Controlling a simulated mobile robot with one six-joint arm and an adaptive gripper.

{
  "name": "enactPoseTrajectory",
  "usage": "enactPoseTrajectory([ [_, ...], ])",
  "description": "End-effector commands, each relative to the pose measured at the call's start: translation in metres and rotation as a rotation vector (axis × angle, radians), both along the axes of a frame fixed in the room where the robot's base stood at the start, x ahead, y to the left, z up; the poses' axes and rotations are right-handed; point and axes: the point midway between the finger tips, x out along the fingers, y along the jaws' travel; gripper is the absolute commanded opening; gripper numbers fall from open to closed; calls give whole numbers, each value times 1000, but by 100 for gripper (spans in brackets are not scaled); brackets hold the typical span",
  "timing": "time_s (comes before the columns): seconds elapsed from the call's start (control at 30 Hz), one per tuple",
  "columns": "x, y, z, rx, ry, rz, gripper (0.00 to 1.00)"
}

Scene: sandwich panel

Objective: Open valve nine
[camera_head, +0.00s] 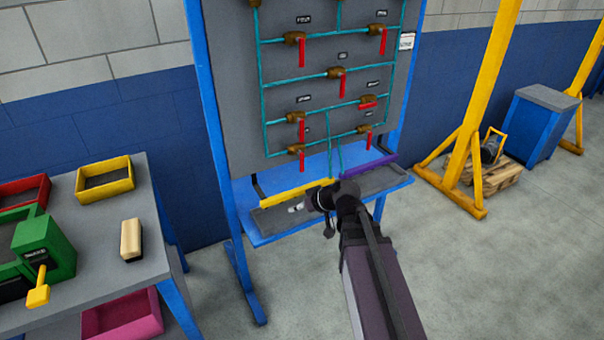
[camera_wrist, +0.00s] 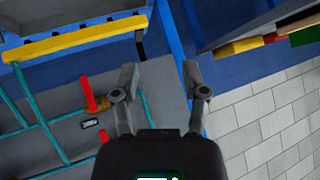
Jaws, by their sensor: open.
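The grey panel (camera_head: 232,60) in the blue frame carries teal pipes with several brass valves. Most red handles hang down, as on the lower-left valve (camera_head: 296,150); one handle (camera_head: 368,106) on the right lies nearly level. The small labels are too blurred to read, so I cannot tell which is valve nine. My gripper (camera_head: 322,208) is in front of the shelf below the valves. In the wrist view my gripper (camera_wrist: 160,78) is open and empty, apart from a brass valve with a red handle (camera_wrist: 88,94) to its left, seen upside down.
A shelf (camera_head: 268,222) with a yellow bar (camera_head: 297,191) and a purple bar (camera_head: 369,166) juts out below the panel. A workbench (camera_head: 95,262) with bins stands at left. Yellow posts (camera_head: 484,90) stand at right. The floor in front is clear.

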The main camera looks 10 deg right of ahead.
Motion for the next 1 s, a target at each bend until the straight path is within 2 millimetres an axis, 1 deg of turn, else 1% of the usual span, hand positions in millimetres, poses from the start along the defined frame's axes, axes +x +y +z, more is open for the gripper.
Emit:
enactPoseTrajectory([
  [0.03,12,-1,-12,28,-69,1,57],
  [0.13,33,-5,-11,71,-211,-9,57],
  [0.27,58,-17,-9,111,-386,-51,57],
  [0.4,81,-39,-9,128,-553,-128,57],
  [0.5,93,-56,-9,127,-644,-191,57],
  [0.6,102,-71,-10,120,-709,-248,57],
  [0.73,108,-85,-10,110,-756,-302,57],
  [0.87,111,-92,-10,104,-775,-326,57],
  [1.0,111,-93,-8,101,-779,-329,57],
])
